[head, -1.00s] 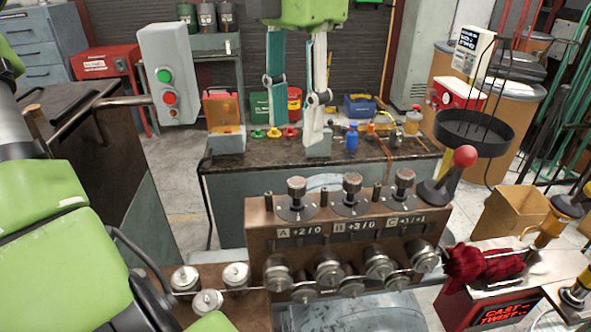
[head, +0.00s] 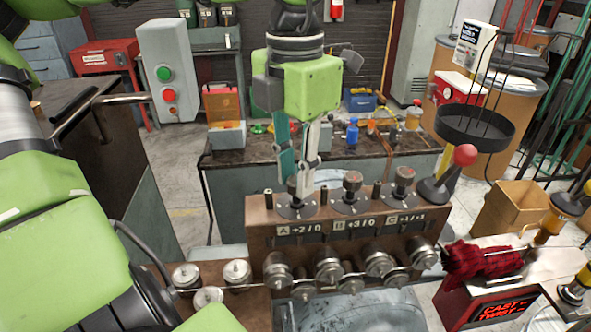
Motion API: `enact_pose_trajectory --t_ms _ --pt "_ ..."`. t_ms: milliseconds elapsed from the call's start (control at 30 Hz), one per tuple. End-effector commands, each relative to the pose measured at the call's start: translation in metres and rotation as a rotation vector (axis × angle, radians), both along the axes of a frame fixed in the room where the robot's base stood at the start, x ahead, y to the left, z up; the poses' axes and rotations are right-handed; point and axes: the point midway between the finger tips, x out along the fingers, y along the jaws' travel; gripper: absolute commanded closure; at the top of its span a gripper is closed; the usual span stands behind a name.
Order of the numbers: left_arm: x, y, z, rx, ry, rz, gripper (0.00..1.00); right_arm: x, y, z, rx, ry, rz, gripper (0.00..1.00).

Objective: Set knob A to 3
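Knob A (head: 296,206) is the leftmost of three dark knobs on the brown coiler panel. The label under it (head: 300,229) reads "A +2/0". My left gripper (head: 298,184) comes down from above, with its teal finger and white finger at knob A. The fingertips overlap the knob's top and partly hide it. I cannot tell whether they press on it or stand just around it. My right gripper is not in view.
Knob B (head: 352,189) and knob C (head: 404,182) stand close to the right. A red-balled lever (head: 465,155) rises at the panel's right end. Metal rollers (head: 328,268) line the front. A workbench (head: 225,160) with small items stands behind.

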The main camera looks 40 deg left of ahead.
Motion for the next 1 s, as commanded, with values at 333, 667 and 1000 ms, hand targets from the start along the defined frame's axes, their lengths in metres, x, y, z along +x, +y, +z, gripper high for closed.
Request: enact_pose_trajectory --t_ms 333,667,1000 --pt "0.0000 0.0002 0.0004 0.001 0.000 -0.011 1.00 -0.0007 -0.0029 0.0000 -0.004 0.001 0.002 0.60" --pt "0.0000 0.0000 0.0003 0.001 0.002 -0.163 1.00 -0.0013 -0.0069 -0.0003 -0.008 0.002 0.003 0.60" --pt "0.0003 0.0009 0.0007 0.001 0.001 -0.472 1.00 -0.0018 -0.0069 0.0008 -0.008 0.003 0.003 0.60"
